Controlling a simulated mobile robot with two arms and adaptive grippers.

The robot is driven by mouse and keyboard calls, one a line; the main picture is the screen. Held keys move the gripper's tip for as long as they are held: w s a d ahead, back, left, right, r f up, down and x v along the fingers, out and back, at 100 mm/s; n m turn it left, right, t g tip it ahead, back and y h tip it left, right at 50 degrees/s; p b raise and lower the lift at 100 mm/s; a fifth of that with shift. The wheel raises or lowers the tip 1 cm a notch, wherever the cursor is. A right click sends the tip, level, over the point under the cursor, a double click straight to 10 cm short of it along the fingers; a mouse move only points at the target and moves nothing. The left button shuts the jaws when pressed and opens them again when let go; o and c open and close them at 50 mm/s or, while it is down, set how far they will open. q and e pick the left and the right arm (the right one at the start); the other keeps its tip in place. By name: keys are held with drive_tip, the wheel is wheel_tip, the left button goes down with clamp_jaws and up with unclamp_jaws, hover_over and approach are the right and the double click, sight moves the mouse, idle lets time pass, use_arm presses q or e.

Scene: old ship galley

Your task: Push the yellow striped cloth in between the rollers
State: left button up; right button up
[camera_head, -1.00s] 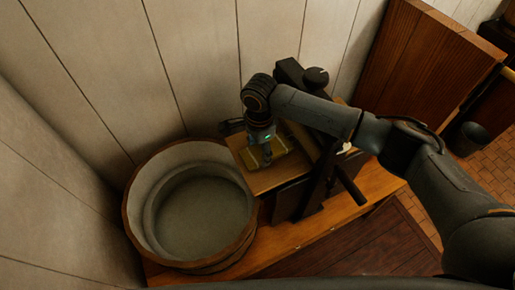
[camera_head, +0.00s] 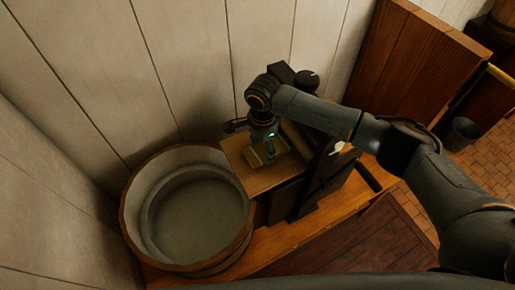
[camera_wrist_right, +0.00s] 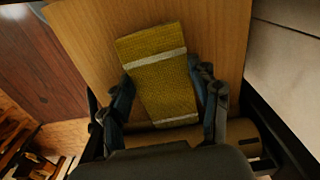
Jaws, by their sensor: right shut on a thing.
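The yellow striped cloth (camera_head: 254,159) lies on a wooden board (camera_head: 237,151) at the mangle. In the wrist view the cloth (camera_wrist_right: 160,72) is a flat folded strip with pale stripes, slightly tilted. My right gripper (camera_head: 268,153) points down at the cloth. In the wrist view its fingers lie along the cloth's two long sides, shut on it. A pale wooden roller (camera_wrist_right: 238,137) shows partly behind the gripper at the bottom of the wrist view. In the head view the rollers are largely hidden by my right arm. My left gripper is not in view.
A round wooden tub (camera_head: 190,258) stands left of the board. The mangle's dark frame (camera_head: 325,165) and a crank handle (camera_head: 367,177) are right of the gripper. The plank wall is close behind. A bucket (camera_head: 461,134) stands on the floor at right.

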drive_tip(key=shift+f, duration=0.1)
drive_tip(key=o, duration=1.3)
drive_tip(key=shift+s+a, duration=0.1)
drive_tip(key=shift+o, duration=0.2)
